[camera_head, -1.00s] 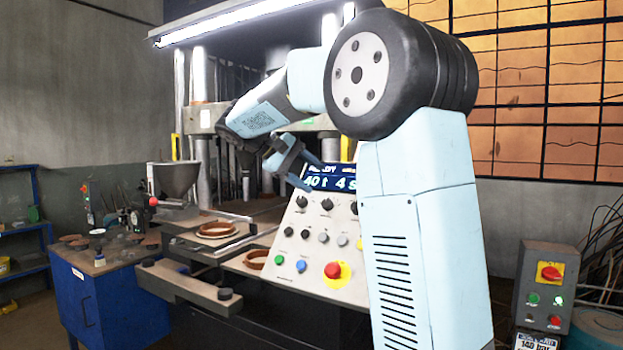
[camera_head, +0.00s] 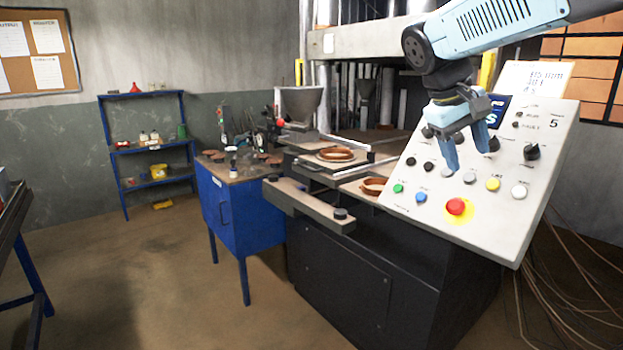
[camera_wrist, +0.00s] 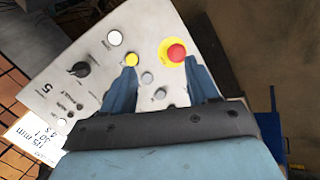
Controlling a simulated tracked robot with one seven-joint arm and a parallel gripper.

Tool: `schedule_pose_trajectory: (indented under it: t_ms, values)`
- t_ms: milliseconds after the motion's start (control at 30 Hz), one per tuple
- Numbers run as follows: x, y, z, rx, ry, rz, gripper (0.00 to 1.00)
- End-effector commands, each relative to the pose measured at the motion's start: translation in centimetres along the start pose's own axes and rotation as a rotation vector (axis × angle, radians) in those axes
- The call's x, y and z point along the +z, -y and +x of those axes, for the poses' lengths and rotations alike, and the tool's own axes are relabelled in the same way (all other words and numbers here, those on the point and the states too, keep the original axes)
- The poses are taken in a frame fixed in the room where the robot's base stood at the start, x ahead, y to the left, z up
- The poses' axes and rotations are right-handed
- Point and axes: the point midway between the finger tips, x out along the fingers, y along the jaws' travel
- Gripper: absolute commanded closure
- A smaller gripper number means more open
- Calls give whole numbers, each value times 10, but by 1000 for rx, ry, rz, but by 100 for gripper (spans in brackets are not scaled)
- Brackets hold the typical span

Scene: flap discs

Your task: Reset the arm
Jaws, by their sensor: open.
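My gripper (camera_head: 468,150) is light blue and hangs in front of the slanted control panel (camera_head: 545,190). Its two fingers are apart and point down, with nothing between them. In the wrist view my gripper (camera_wrist: 163,80) is also open and empty, with the panel (camera_wrist: 62,92) behind it. The red emergency button (camera_head: 455,207) on its yellow ring sits below the fingers in the head view and beside one fingertip in the wrist view (camera_wrist: 176,53). I cannot tell whether a fingertip touches the panel.
The press (camera_head: 340,290) stands left of the panel, with brown rings (camera_head: 335,154) on its plates and a grey hopper (camera_head: 300,104). A blue cabinet (camera_head: 232,210) and a blue shelf (camera_head: 150,150) stand further left. The floor (camera_head: 150,270) at front left is clear.

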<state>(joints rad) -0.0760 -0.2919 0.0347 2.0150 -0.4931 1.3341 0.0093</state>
Motion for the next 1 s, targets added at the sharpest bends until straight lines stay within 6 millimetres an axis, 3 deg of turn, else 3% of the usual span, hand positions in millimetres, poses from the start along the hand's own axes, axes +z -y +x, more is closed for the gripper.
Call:
schedule_pose_trajectory:
  t_ms: [33, 200, 500, 700, 1000]
  values:
    - [15, 8, 3, -35, -28, 17, 41]
    - [54, 39, 16, -156, -123, 82, 41]
    - [110, 93, 38, -346, -290, 226, 41]
    - [128, 114, 48, -415, -354, 293, 41]
    - [131, 118, 50, -428, -369, 308, 41]
